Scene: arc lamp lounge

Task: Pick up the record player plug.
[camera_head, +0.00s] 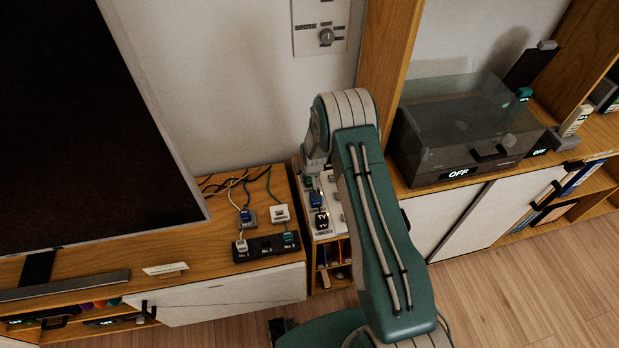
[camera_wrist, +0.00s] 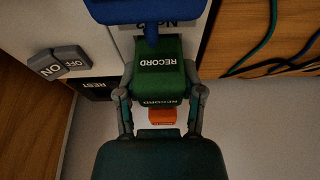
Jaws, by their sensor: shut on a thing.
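The record player plug is a green block marked RECORD (camera_wrist: 158,72) in the middle of the wrist view. My gripper (camera_wrist: 160,82) is shut on it, one grey finger at each side. I cannot tell whether the plug is still seated or clear of the surface below. The record player (camera_head: 465,130), under a dark clear lid and showing OFF, stands on the right cabinet.
A blue plug (camera_wrist: 145,10) is just beyond the green one. An ON/OFF switch (camera_wrist: 61,62) is at left and green cables (camera_wrist: 272,45) lie at right. A TV-marked plug (camera_head: 321,219) stands on the narrow unit. A black numbered socket block (camera_head: 265,249) sits left; a wooden post (camera_head: 388,55) rises behind.

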